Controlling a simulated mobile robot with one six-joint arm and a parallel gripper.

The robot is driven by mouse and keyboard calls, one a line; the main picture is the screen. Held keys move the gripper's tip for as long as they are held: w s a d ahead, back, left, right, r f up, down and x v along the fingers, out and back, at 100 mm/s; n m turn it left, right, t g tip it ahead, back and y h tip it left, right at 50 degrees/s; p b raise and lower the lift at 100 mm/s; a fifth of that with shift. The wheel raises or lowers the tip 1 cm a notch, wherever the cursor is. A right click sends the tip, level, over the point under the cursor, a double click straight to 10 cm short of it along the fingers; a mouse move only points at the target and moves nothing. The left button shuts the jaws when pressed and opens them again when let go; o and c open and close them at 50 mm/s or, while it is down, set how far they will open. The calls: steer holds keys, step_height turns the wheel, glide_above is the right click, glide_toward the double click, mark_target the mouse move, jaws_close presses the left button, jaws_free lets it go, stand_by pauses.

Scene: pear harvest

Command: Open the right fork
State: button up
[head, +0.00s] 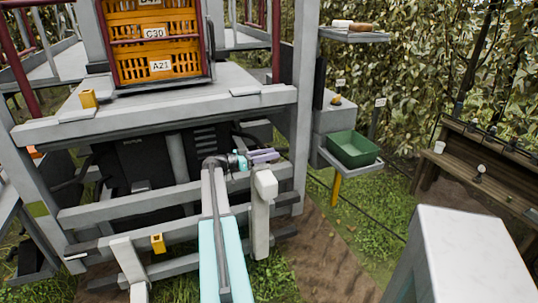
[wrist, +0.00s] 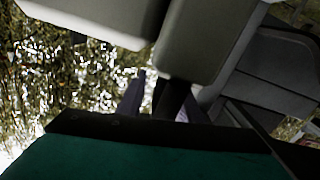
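The right fork (head: 262,200) is a pale grey upright piece with a blocky top, standing at the front of the grey machine frame in the head view. The left fork (head: 128,262) is a similar pale piece, low and to the left. My gripper (head: 264,155), with lavender fingers, is just above and behind the right fork's top. In the wrist view the lavender fingertips (wrist: 158,102) are apart, with a dark narrow bar showing between and beyond them. Large grey blocks (wrist: 210,40) fill the top of that view. Contact with the bar is unclear.
Orange crates (head: 155,45) stand on the machine's platform (head: 235,80). A green bin (head: 352,149) sits on a side shelf to the right. A wooden bench (head: 480,165) is farther right. Grass and bare soil (head: 335,255) lie open right of the machine.

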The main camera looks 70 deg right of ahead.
jaws_close()
steer(key=shift+a, duration=0.15)
